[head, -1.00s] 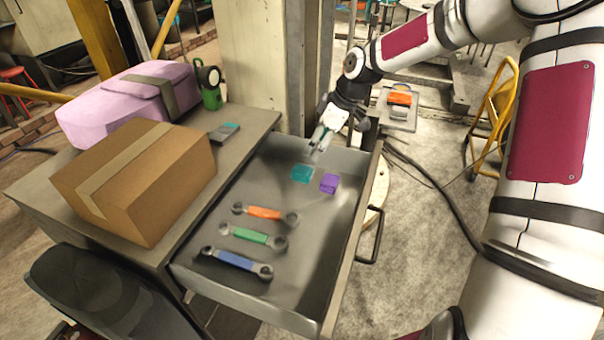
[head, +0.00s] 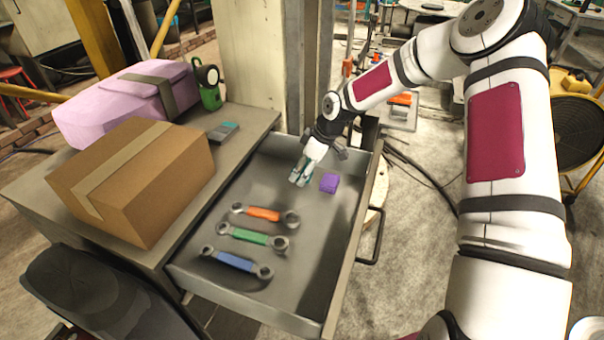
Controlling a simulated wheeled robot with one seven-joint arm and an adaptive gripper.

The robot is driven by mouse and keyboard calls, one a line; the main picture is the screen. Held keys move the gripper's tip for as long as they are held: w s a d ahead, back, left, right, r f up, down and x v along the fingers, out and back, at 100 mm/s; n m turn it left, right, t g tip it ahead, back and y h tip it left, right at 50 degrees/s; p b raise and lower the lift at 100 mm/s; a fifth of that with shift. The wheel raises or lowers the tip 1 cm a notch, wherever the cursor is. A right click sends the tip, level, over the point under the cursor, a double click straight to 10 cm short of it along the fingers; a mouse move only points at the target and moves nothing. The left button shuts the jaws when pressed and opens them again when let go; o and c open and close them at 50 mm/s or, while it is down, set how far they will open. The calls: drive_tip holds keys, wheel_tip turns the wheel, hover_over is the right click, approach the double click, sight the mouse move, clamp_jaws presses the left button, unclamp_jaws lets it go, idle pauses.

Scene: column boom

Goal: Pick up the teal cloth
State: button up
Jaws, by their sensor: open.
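The teal cloth, a small flat square in the open drawer (head: 312,283) a second ago, is now largely hidden behind my gripper (head: 298,180). A little teal shows around the fingertips, but I cannot tell cloth from finger there. My gripper points down into the far part of the drawer, at the cloth's place, with its jaws open. Whether the fingers touch the cloth is not clear. A small purple block-like piece (head: 329,183) lies just right of the fingertips.
Wrenches with orange (head: 263,214), green (head: 250,237) and blue (head: 236,262) handles lie nearer in the drawer. Drawer walls surround my gripper. A cardboard box (head: 140,180), a pink case (head: 110,105) and a green lamp (head: 210,92) stand on the desk to the left.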

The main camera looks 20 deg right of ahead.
sight(304, 169)
drive_tip(key=c, duration=1.3)
drive_tip(key=shift+c, duration=0.2)
drive_tip(key=shift+r, duration=0.1)
drive_tip(key=shift+r, duration=0.55)
wheel_tip(304, 169, up, 3)
drive_tip(key=shift+w+f, duration=0.1)
drive_tip(key=shift+f, duration=0.1)
drive_tip(key=s, duration=0.5)
drive_tip(key=s+p, duration=0.1)
drive_tip(key=s, duration=0.4)
drive_tip(key=s+r, duration=0.1)
drive_tip(key=s, duration=0.5)
drive_tip(key=shift+s+r+p, duration=0.1)
drive_tip(key=shift+p, duration=0.2)
drive_tip(key=o, duration=0.6)
drive_tip(key=c, duration=0.4)
